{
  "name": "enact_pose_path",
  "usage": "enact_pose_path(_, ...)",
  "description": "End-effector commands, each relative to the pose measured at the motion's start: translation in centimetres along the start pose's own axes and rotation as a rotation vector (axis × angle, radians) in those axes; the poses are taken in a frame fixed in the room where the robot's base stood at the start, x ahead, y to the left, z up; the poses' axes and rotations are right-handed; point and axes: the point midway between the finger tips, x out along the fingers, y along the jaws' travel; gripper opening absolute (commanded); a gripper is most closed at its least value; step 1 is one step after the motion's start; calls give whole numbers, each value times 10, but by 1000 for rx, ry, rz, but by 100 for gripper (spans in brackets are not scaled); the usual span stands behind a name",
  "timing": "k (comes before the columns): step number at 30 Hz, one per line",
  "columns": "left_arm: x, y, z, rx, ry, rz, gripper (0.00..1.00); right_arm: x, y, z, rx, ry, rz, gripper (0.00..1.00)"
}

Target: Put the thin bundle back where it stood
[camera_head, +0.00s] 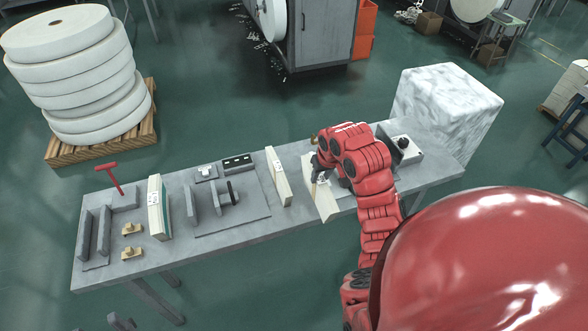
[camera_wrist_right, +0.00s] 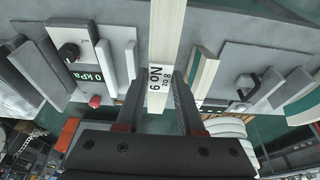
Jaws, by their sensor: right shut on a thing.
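My right gripper (camera_head: 318,172) is over the right half of the grey table, shut on a thin cream bundle (camera_head: 327,204). In the right wrist view the bundle (camera_wrist_right: 166,35) runs up between the two fingers (camera_wrist_right: 160,105), with a label reading "8 oz No 9". In the head view it looks tilted, near the table's front edge; I cannot tell whether it touches the table. Another cream bundle (camera_head: 278,178) stands upright just left of it, apart from it. A thicker cream and teal bundle (camera_head: 158,208) stands farther left. My left gripper is not in view.
A grey device with a black knob (camera_head: 402,146) sits to the right; its display reads 0 kPa in the wrist view (camera_wrist_right: 82,76). A plate with grey blocks (camera_head: 235,222) lies left of the standing bundle. A red T-handle (camera_head: 111,175) stands far left.

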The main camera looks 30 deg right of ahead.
Motion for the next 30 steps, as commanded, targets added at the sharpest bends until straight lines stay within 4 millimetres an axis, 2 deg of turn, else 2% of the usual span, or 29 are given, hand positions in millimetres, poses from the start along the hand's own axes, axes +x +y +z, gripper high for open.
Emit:
enact_pose_path(1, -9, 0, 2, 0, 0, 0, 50, 8, -4, -14, 0, 7, -7, 0)
enact_pose_path(6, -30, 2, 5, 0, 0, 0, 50, 26, -9, -52, -4, 5, -7, 0)
enact_pose_path(10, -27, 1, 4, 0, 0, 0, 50, 30, -10, -75, -4, 1, -4, 0)
enact_pose_path(12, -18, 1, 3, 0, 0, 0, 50, 30, -10, -85, -1, 2, -4, 0)
enact_pose_path(21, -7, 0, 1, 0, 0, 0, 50, 44, -12, -114, 2, 2, -3, 0)
enact_pose_path(30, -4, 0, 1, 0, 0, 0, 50, 49, -13, -123, -3, 2, -1, 0)
